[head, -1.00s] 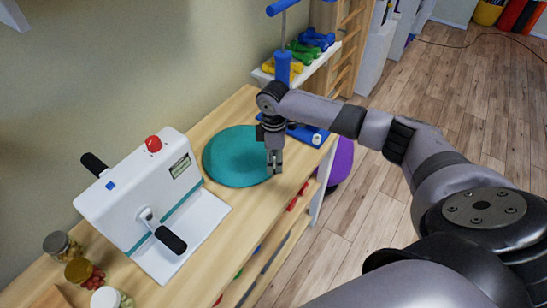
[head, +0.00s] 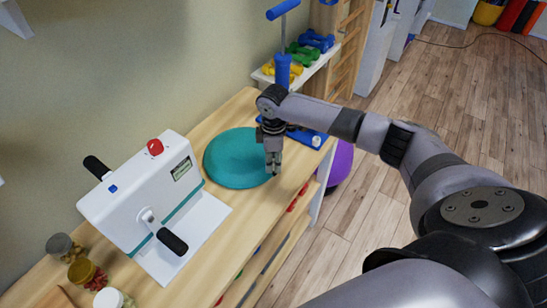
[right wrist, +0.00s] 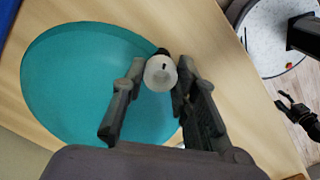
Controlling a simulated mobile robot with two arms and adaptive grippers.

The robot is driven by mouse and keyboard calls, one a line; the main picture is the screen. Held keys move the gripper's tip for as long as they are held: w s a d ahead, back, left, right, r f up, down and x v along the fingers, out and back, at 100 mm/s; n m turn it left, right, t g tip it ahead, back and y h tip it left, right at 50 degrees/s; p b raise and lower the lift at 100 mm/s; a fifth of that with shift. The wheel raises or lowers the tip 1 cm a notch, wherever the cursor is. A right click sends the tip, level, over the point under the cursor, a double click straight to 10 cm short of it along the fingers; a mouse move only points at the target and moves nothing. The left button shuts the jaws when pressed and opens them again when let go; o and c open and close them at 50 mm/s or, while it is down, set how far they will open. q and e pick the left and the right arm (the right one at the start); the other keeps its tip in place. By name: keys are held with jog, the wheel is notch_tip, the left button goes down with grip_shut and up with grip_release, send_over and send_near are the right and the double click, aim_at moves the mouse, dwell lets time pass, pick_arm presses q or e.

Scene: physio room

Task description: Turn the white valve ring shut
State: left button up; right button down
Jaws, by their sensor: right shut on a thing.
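The teal round cushion (head: 232,160) lies flat on the wooden bench top. The white valve ring (right wrist: 160,73) shows at its edge in the right wrist view, with a small dark mark in its middle and a black part behind it. My right gripper (head: 273,172) points down at the cushion's right edge, its fingers (right wrist: 152,88) on either side of the ring and shut on it. In the head view the fingers hide the ring. A small dark claw shape (right wrist: 298,115), perhaps my left gripper, shows at the right of the wrist view; its jaw state is unclear.
A white machine (head: 145,195) with a crank handle and red knob stands left of the cushion. Several jars (head: 82,271) stand at the front left. A blue base (head: 308,136) with a post is close behind my right gripper. A purple ball (head: 341,163) sits beyond the bench.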

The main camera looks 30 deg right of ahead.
jog(key=m+p, duration=0.1)
jog(key=p, duration=0.1)
jog(key=m+p, duration=0.1)
jog(key=p, duration=0.1)
jog(key=shift+a+r+m, duration=0.1)
jog(key=shift+r+m, duration=0.15)
jog(key=shift+m, duration=0.15)
jog(key=shift+m+p, duration=1.05)
jog(key=shift+m, duration=0.05)
jog(key=shift+f+m+p, duration=0.2)
jog(key=shift+m+p, duration=0.55)
jog(key=shift+m, duration=0.15)
jog(key=c, duration=1.2)
grip_release()
jog(key=shift+c, duration=0.2)
